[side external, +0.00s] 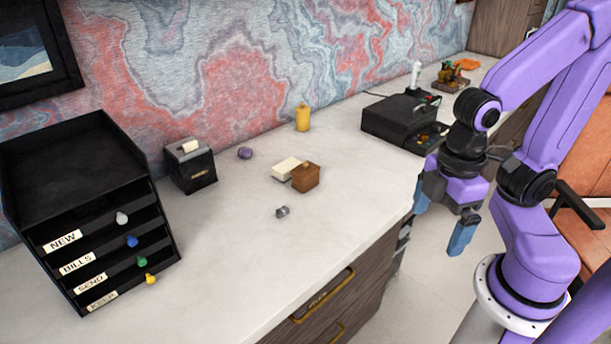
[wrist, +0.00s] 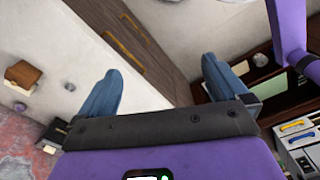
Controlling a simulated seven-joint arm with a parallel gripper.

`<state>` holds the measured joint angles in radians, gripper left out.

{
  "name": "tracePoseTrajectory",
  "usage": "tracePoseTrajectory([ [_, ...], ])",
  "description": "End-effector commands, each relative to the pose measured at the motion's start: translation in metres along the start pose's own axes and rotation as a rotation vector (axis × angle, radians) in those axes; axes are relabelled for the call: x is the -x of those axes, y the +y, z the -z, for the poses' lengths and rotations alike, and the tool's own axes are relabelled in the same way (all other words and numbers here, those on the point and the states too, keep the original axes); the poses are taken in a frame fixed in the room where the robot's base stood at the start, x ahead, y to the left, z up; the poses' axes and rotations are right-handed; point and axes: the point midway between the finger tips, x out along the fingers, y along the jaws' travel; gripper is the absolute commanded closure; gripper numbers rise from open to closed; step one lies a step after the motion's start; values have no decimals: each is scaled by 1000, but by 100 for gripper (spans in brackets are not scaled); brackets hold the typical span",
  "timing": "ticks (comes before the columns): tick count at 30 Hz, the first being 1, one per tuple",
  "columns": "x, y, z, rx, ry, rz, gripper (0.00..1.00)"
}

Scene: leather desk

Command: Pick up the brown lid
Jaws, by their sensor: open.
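The brown lid (side external: 305,178) is a small boxy brown piece with a little knob on top, on the white desktop. It stands against or very close to a cream block-like box (side external: 286,168); I cannot tell if they touch. In the wrist view the brown lid (wrist: 22,73) shows at the left edge, with the pale box partly behind it. My gripper (side external: 441,215) is open and empty, off the desk's front edge, well to the right of the lid. Its two blue fingers also show wide apart in the wrist view (wrist: 160,72).
A small grey metal piece (side external: 282,212) lies in front of the lid. A black tray rack (side external: 85,205) fills the left. The front desktop is clear.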

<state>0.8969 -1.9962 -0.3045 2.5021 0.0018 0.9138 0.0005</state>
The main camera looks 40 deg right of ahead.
Motion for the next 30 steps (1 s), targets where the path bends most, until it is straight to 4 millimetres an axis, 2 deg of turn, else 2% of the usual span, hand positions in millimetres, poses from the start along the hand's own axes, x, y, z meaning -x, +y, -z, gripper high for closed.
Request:
tracePoseTrajectory([
  [5, 0, 9, 10, -52, 5, -14, 0],
  [8, 1, 27, 28, -152, 14, -43, 0],
  [15, 1, 98, 83, -495, 56, -142, 0],
  [19, -1, 142, 107, -680, 83, -194, 0],
  [24, -6, 201, 129, -917, 123, -261, 0],
  [30, -15, 274, 141, -1189, 175, -337, 0],
])
